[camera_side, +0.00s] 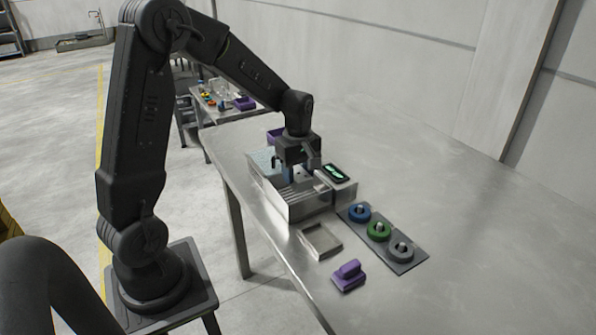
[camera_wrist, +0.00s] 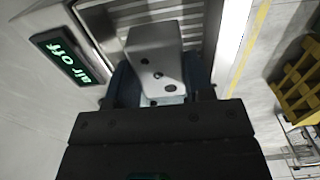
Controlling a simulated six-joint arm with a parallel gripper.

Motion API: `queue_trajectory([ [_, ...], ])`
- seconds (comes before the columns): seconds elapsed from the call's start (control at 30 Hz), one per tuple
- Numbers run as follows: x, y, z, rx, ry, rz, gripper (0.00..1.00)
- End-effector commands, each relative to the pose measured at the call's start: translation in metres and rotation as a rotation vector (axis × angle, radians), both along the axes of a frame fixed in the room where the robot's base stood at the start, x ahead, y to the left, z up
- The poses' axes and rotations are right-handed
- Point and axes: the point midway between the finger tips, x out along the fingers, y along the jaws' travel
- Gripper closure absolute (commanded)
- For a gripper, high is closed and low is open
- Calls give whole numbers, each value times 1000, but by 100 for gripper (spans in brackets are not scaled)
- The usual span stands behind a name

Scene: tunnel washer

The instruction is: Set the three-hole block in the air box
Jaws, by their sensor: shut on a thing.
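The three-hole block (camera_wrist: 155,50) is a pale grey block with small dark holes in its face, seen in the wrist view. My gripper (camera_wrist: 160,85) is shut on it, with a dark finger on each side. The slatted metal inside of the box shows behind the block in the wrist view. I cannot tell whether the block touches the box. A display (camera_wrist: 67,56) beside it reads "air off" in green.
A shallow empty tray (camera_side: 320,241) lies in front of the box. A purple handled piece (camera_side: 348,275) is nearer the table's front. A plate (camera_side: 408,265) carries blue, green and grey rings. The right of the table is clear. Another cluttered table stands behind.

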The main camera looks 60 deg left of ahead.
Motion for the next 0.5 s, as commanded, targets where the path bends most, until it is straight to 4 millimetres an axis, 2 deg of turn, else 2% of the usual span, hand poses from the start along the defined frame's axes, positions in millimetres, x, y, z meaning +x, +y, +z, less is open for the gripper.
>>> queue_trajectory([
  [0.5,0,0,-14,0,0,0,85],
])
